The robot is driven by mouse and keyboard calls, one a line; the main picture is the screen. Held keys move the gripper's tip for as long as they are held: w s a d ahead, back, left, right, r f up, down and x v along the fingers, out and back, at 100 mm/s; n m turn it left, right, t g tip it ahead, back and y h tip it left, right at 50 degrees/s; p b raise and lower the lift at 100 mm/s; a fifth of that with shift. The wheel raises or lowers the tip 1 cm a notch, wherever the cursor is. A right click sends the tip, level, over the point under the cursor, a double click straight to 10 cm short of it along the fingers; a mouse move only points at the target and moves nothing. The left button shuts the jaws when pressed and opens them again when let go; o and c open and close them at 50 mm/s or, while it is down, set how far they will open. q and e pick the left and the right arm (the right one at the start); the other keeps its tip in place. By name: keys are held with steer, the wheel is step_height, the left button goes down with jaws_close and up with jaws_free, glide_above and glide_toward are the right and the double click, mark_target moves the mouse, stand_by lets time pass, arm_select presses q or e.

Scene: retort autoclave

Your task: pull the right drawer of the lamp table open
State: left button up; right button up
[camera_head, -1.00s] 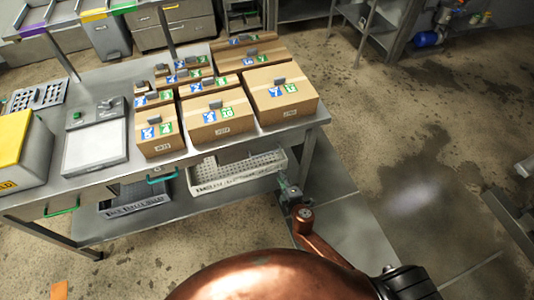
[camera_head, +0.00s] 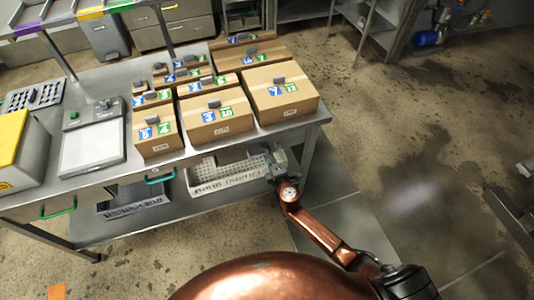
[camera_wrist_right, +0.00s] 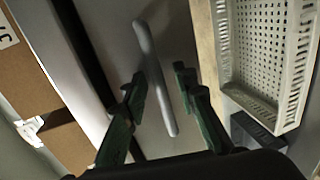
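The lamp table (camera_head: 230,148) is a grey metal table with drawers under its top. Green handles show on its front edge, a left one (camera_head: 58,208) and a middle one (camera_head: 160,176). In the right wrist view a pale grey bar handle (camera_wrist_right: 145,45) stands on a grey drawer front (camera_wrist_right: 178,35), which looks shut. My right gripper (camera_head: 278,160) is at the right end of the table front, below the top. In the wrist view its dark green fingers (camera_wrist_right: 158,86) are open, one on each side of the bar, not visibly closed on it. My left gripper is out of view.
Cardboard boxes (camera_head: 215,120) and a scale (camera_head: 92,148) stand on the table top. A white perforated crate (camera_head: 225,185), also in the wrist view (camera_wrist_right: 290,112), sits on the shelf below, close to my right gripper. The floor to the right is clear.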

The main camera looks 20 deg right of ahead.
jaws_close()
stand_by(0.7)
